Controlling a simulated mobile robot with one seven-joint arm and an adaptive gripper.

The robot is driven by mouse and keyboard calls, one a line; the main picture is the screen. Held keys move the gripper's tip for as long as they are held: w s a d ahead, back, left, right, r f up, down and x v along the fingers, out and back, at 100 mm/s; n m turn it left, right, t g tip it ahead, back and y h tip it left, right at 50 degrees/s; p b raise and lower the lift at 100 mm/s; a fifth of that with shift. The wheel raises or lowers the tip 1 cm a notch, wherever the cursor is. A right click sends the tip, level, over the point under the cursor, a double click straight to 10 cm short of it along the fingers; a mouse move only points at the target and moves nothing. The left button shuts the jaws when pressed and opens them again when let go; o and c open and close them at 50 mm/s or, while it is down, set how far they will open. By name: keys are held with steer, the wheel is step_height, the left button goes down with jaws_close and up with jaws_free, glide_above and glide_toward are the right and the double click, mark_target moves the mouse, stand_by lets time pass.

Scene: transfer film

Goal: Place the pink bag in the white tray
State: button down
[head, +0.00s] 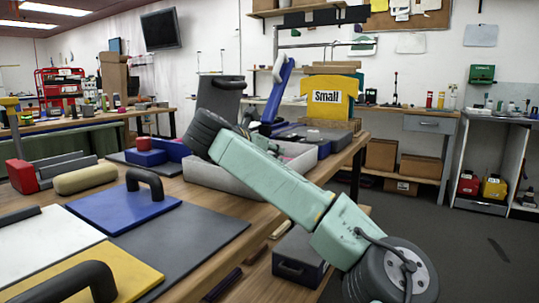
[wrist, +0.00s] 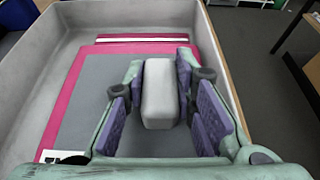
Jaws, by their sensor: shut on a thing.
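In the wrist view, my gripper (wrist: 165,105) has its purple pads on either side of a pale grey rounded block (wrist: 160,95) and is shut on it. Below it lies a flat pink-edged thing with a grey middle, which looks like the pink bag (wrist: 72,105). It lies inside the pale grey-white tray (wrist: 222,60). I cannot tell whether the block is part of the bag. In the head view the tray (head: 220,178) stands on the table, with a little pink (head: 288,157) showing inside. My arm hides part of the tray and my gripper there.
A blue board (head: 125,205) and a yellow board (head: 100,275), both with black handles, lie left of the tray. A dark case (head: 298,258) sits below the tabletop.

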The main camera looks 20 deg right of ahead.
steer(key=shift+f, duration=0.15)
steer(key=c, duration=1.3)
jaws_free()
steer(key=shift+r, duration=0.3)
steer(key=b+v, duration=0.2)
steer(key=v, duration=1)
